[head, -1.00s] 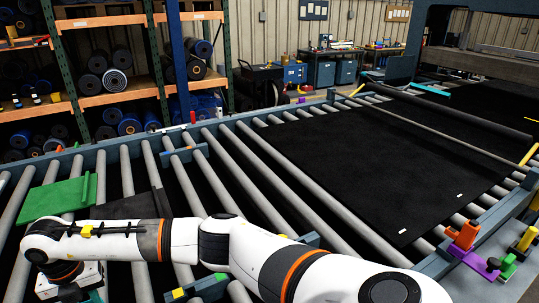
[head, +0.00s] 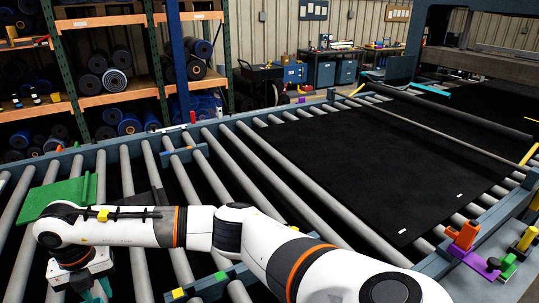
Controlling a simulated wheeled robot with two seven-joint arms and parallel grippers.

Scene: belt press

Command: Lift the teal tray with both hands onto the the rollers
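My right arm reaches from the lower right across the rollers to the lower left. Its gripper (head: 92,290) points down at the bottom left edge of the head view. Small teal parts show just below the gripper body; I cannot tell whether they are its fingers or part of the teal tray. The fingertips are largely cut off by the frame, so open or shut does not show. No whole teal tray can be made out. The grey rollers (head: 262,172) run across the frame. My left gripper is not in view.
A green plate (head: 58,196) with a raised edge lies on the left rollers, behind my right wrist. A large black belt sheet (head: 385,165) covers the rollers at the right. An orange clamp (head: 464,236) stands on the right rail. Shelves with rolls stand behind.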

